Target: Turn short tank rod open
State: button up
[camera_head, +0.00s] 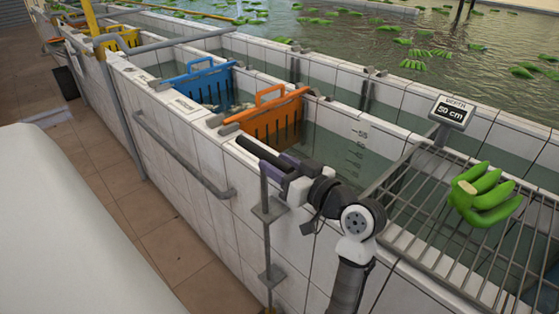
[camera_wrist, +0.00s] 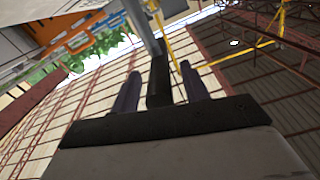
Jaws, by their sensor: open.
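The short tank rod (camera_head: 266,235) stands upright on the outer face of the tiled tank wall, held by metal brackets. A black bar (camera_head: 258,154) that looks like its grip lies at its top, level with the wall's rim. My gripper (camera_head: 272,168) is at that bar. In the wrist view a grey rod (camera_wrist: 140,25) leads to the black grip (camera_wrist: 159,80), which lies between the purple fingers of my gripper (camera_wrist: 160,72). The fingers are open, with a gap showing on each side of the grip.
An orange slotted gate (camera_head: 275,122) and a blue one (camera_head: 205,82) stand in the tank channel behind. Green bananas (camera_head: 483,195) lie on a wire rack (camera_head: 420,200) at right, near a "50 cm" depth sign (camera_head: 452,112). A handrail (camera_head: 180,155) runs along the outer wall.

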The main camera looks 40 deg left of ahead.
jog(key=shift+a, duration=0.1)
grip_shut()
dwell(0.3)
